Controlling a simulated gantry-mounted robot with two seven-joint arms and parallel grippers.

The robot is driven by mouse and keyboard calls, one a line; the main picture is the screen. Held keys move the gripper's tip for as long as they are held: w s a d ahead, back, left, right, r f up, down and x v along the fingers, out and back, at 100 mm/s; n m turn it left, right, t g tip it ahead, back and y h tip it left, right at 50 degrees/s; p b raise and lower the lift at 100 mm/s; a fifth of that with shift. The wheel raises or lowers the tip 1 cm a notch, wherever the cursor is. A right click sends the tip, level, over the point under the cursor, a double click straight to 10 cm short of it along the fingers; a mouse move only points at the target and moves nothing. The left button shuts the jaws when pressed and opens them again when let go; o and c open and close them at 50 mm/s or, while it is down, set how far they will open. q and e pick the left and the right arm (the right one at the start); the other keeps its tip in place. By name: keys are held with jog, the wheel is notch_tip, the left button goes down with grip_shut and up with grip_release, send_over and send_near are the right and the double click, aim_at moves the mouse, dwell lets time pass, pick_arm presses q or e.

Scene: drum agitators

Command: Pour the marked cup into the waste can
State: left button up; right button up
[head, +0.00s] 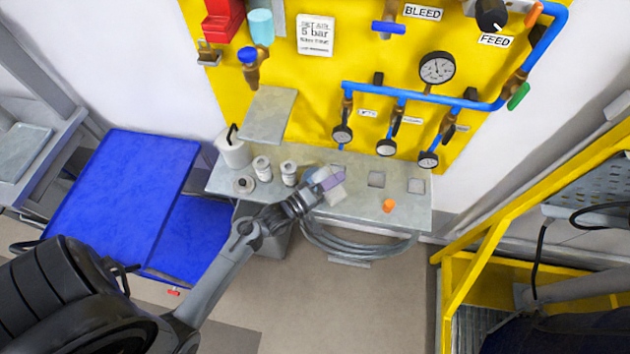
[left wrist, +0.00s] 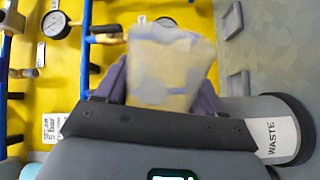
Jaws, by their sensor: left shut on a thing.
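The held cup (left wrist: 172,60) is pale and tapered, with beige and grey patches. In the left wrist view it sits between my two purplish fingers. My left gripper (head: 323,180) is shut on it, above the grey shelf (head: 350,205) in the head view. How far the cup is tilted, and what is inside it, I cannot tell. The waste can (left wrist: 280,133), with a white WASTE label and a dark band, stands at the lower right of the left wrist view, apart from the cup. My gripper body hides part of it. My right gripper is in neither view.
Two small white containers (head: 262,168) (head: 289,173) and a larger white pot (head: 232,150) stand on the shelf's left part. An orange piece (head: 388,205) lies to the right. Gauges and blue pipes on the yellow panel (head: 300,90) rise behind.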

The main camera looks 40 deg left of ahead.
pick_arm(q)
jog(key=shift+d, duration=0.15)
jog(key=shift+s+d+r+m+b, duration=0.15)
jog(key=shift+d+m+b, duration=0.3)
jog(key=shift+m, duration=0.25)
jog(key=shift+f+m, duration=0.2)
jog(key=shift+m, duration=0.2)
jog(key=shift+f+m, duration=0.55)
jog(key=shift+m, duration=0.55)
jog(key=shift+r+m+p, duration=0.45)
jog(key=shift+m+p, duration=0.1)
jog(key=shift+m, duration=0.05)
jog(key=shift+r+m+p, duration=0.2)
jog(key=shift+m+p, duration=0.15)
jog(key=shift+m, duration=0.25)
jog(key=shift+d+r+m+p, duration=0.1)
jog(key=shift+r+m+p, duration=0.15)
jog(key=shift+m+p, duration=0.25)
jog(key=shift+s+d+f+m+b, duration=0.1)
jog(key=shift+d+f+m+b, duration=0.6)
jog(key=shift+f+m+b, duration=0.65)
jog(key=shift+s+d+f+m+b, duration=0.15)
jog(key=shift+d+f+m+b, duration=0.55)
jog(key=shift+f+m, duration=0.8)
jog(key=shift+s+d+f+m+b, duration=0.1)
jog(key=shift+d+f+m+b, duration=0.75)
jog(key=shift+f, duration=1)
